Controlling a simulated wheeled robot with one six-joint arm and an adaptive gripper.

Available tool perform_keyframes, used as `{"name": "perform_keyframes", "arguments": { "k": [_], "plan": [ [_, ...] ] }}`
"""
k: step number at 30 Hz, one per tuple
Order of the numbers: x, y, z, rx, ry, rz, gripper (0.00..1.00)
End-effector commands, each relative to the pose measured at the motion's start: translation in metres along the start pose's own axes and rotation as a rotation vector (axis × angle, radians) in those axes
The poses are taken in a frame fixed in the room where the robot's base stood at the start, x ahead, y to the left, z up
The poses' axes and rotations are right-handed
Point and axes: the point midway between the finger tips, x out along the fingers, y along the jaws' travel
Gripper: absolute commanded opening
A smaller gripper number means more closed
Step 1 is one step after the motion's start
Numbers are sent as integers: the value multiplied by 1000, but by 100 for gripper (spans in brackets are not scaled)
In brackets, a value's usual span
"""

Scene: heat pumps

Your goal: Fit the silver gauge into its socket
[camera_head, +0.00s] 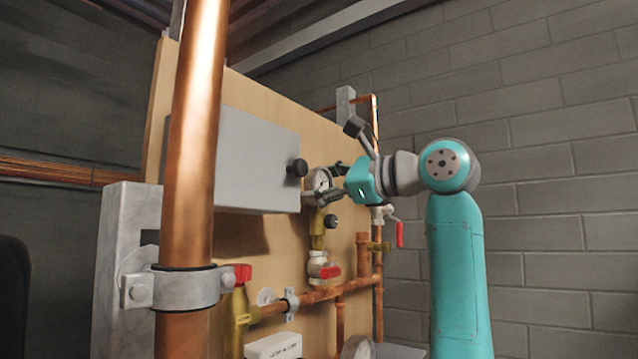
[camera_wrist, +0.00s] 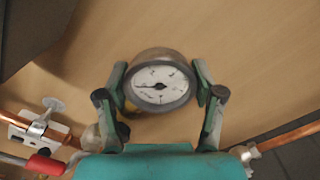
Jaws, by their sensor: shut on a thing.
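The silver gauge (camera_wrist: 160,82) has a round white dial and sits between the two fingers of my gripper (camera_wrist: 162,88) in the wrist view. The fingers press on its left and right sides. In the head view the gauge (camera_head: 321,180) shows at the tip of my gripper (camera_head: 328,194), just right of a grey box and directly above a brass fitting (camera_head: 318,222). I cannot tell whether the gauge's stem touches the brass fitting. The stem and socket opening are hidden; a bit of yellow shows below the gauge in the wrist view.
The grey box (camera_head: 255,160) with a black knob (camera_head: 298,168) is close left of the gauge. Red-handled valves (camera_head: 328,271) and copper pipes (camera_head: 335,290) lie below on the wooden board (camera_head: 345,240). A thick copper pipe (camera_head: 192,150) stands in the foreground. A brick wall (camera_head: 550,150) is behind.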

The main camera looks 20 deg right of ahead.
Motion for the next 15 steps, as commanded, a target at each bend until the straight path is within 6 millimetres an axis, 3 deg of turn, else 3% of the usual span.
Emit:
{"name": "perform_keyframes", "arguments": {
  "k": [14, 15],
  "plan": [
    [0, 3, -2, 0, 0, 0, 17],
    [0, 3, -2, 0, 0, 0, 75]
  ]
}}
